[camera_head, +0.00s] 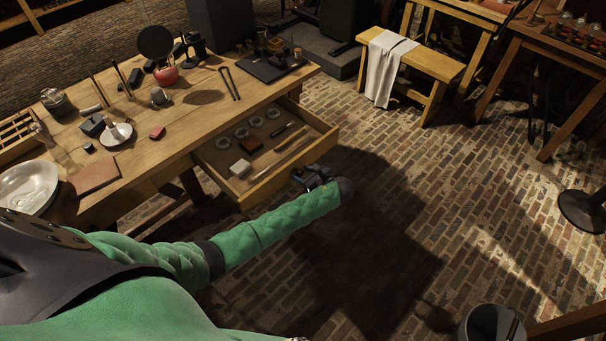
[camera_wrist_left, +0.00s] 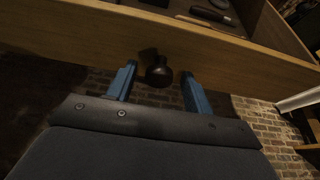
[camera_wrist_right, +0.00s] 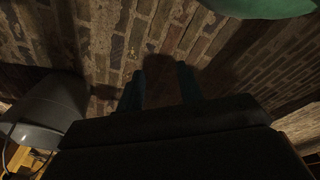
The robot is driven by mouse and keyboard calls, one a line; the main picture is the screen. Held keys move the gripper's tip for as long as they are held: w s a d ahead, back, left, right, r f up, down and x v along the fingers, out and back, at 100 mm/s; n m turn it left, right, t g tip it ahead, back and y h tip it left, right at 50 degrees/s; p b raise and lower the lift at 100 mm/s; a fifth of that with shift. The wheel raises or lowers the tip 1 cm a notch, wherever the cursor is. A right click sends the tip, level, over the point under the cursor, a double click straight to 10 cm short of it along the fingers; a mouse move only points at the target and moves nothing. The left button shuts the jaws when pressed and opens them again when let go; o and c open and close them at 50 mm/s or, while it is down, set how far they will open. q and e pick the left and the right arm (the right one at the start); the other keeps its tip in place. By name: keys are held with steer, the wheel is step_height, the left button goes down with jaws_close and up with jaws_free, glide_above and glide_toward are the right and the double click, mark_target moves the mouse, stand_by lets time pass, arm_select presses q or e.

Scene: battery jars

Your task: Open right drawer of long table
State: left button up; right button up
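The long table (camera_head: 185,118) stands at the left in the head view. Its right drawer (camera_head: 285,172) is pulled well out and holds several rings, a white block and some tools. The drawer front also shows in the left wrist view (camera_wrist_left: 230,60), with a dark round knob (camera_wrist_left: 159,75). My left gripper (camera_head: 308,178) is at the drawer front. In the left wrist view its blue fingers (camera_wrist_left: 160,83) are apart on either side of the knob, with gaps to it. My right gripper (camera_wrist_right: 160,85) shows only in the right wrist view, with its fingers apart and nothing between them, above the brick floor.
A wooden bench (camera_head: 428,64) with a white cloth (camera_head: 384,66) stands at the back. A bucket (camera_head: 490,324) is at the lower right and a round dark base (camera_head: 582,211) at the right edge. The brick floor (camera_head: 440,185) right of the drawer is clear.

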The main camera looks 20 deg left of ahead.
arm_select(q)
steer(key=shift+s+d, duration=0.1)
steer(key=shift+d, duration=0.1)
steer(key=b+v, duration=0.2)
steer(key=v, duration=0.5)
steer(key=shift+r, duration=0.2)
arm_select(e)
steer(key=shift+w+a+r, duration=0.25)
steer(key=shift+r, duration=0.55)
steer(key=shift+w+a+r, duration=0.25)
steer(key=shift+a+r, duration=0.05)
steer(key=shift+r, duration=0.5)
steer(key=shift+w+a+r, duration=0.25)
steer(key=shift+r, duration=0.55)
arm_select(q)
steer(key=shift+d, duration=0.1)
